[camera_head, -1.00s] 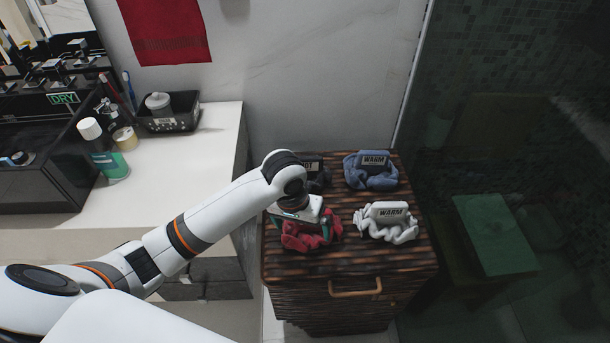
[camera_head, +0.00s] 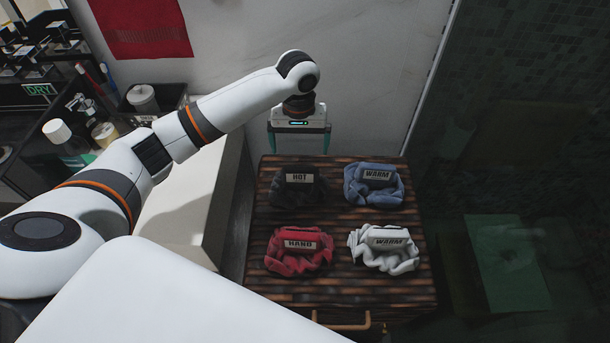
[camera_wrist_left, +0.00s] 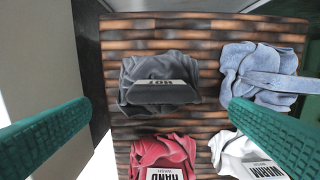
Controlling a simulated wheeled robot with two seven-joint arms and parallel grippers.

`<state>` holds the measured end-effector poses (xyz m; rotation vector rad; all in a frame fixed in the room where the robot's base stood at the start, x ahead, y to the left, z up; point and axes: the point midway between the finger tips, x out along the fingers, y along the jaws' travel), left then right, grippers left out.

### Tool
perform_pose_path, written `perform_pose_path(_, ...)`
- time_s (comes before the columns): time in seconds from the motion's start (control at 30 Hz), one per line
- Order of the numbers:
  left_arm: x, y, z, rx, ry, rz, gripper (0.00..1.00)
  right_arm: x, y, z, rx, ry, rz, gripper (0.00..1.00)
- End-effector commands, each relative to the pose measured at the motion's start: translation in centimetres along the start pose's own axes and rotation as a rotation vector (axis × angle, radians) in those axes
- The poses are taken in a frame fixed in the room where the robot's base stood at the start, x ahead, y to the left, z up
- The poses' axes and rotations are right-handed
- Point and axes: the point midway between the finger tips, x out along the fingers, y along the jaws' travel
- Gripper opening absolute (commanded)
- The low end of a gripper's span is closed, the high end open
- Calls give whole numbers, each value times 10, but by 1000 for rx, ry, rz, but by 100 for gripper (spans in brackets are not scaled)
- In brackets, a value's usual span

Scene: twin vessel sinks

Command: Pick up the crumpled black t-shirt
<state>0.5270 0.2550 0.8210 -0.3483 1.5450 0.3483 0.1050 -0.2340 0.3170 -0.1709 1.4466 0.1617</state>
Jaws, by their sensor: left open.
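The crumpled black t-shirt (camera_head: 288,192) lies at the far left of the slatted wooden cabinet top, with a tag reading HOT on it. It also shows in the left wrist view (camera_wrist_left: 140,72), dark grey, at upper middle. My left gripper (camera_head: 299,143) is open and empty, with teal fingers pointing down. It is above and behind the t-shirt near the wall, apart from it. In the left wrist view the t-shirt lies between the two spread fingers (camera_wrist_left: 160,105), farther off than they are. My right gripper is not in view.
On the wooden cabinet (camera_head: 335,230) also lie a blue cloth (camera_head: 374,190) tagged WARM, a red cloth (camera_head: 292,262) tagged HAND and a white cloth (camera_head: 388,258) tagged WARM. A white counter (camera_head: 190,190) stands left, the marble wall (camera_head: 370,80) behind, dark glass (camera_head: 520,130) right.

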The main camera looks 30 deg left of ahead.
Motion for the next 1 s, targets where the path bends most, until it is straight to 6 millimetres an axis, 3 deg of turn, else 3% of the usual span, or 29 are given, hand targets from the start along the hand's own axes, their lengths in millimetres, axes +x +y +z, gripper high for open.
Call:
perform_pose_path(0.1,25,1,-1,-1,4,5,100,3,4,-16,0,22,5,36)
perform_pose_path(0.3,52,0,-1,2,2,2,100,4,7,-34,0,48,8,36)
perform_pose_path(0.47,63,0,-2,2,2,2,100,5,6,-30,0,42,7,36)
perform_pose_path(0.8,107,-1,-4,1,0,2,100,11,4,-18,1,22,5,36)
perform_pose_path(1.0,110,-1,-4,2,-1,2,100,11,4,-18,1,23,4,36)
